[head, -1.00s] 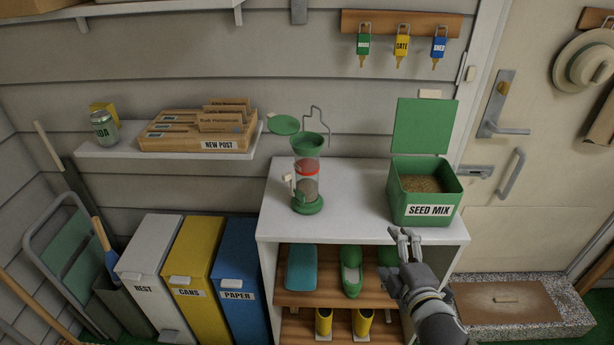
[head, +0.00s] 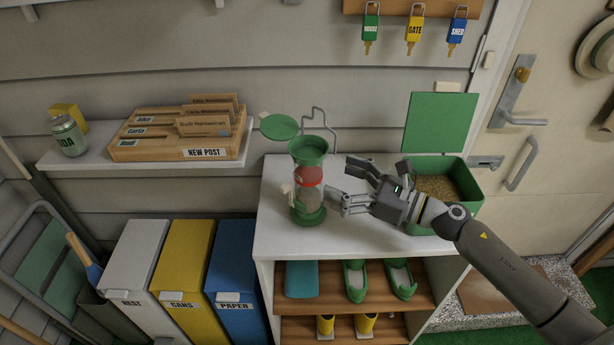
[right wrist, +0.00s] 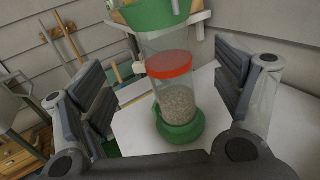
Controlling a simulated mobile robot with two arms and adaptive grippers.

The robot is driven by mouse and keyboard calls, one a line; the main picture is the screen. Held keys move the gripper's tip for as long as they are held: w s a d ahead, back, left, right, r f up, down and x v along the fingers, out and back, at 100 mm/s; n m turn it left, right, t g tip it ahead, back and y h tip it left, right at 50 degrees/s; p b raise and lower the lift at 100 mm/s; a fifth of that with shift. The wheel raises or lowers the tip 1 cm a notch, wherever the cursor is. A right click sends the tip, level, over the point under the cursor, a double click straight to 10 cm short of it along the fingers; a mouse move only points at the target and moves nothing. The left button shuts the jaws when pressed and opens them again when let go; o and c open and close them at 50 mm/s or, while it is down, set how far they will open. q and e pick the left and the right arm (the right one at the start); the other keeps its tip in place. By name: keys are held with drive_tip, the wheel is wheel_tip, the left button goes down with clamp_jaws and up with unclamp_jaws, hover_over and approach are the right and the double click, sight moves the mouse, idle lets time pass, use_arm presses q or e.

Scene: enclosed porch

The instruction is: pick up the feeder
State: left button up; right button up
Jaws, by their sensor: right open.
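The feeder (head: 308,176) stands upright on the white cabinet top. It has a clear tube with seed in the lower part, a red band, a green base and a green funnel top, with its green lid (head: 279,127) open to the left. My right gripper (head: 339,184) is open just to the right of the feeder, its fingers pointing at the tube. In the right wrist view the feeder (right wrist: 178,105) stands ahead between the two spread finger pads, with neither seen touching it. My left gripper is not in view.
The green seed mix box (head: 468,180) stands open behind my right wrist, partly hidden. A metal hanger wire (head: 325,122) rises behind the feeder. The shelf with the letter sorter (head: 152,154) is to the left. Bins (head: 183,262) stand below it. The cabinet front (head: 280,238) is bare.

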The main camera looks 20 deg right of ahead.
sight(322, 171)
drive_tip(key=p+x, duration=0.1)
drive_tip(key=x, duration=0.2)
drive_tip(key=shift+w, duration=0.15)
drive_tip(key=shift+w+a, duration=0.15)
drive_tip(key=shift+p+x, duration=0.9)
drive_tip(key=shift+x, duration=0.3)
drive_tip(key=shift+p+x, duration=0.4)
drive_tip(key=shift+x, duration=0.75)
drive_tip(key=shift+w+f, duration=0.15)
drive_tip(key=shift+w, duration=0.25)
drive_tip(key=shift+s, duration=0.1)
drive_tip(key=shift+c, duration=0.2)
drive_tip(key=c, duration=0.7)
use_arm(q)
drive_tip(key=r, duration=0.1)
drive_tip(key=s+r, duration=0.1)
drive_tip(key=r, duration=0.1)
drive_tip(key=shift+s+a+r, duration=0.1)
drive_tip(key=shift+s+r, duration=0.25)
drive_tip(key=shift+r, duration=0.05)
use_arm(e)
drive_tip(key=c, duration=1)
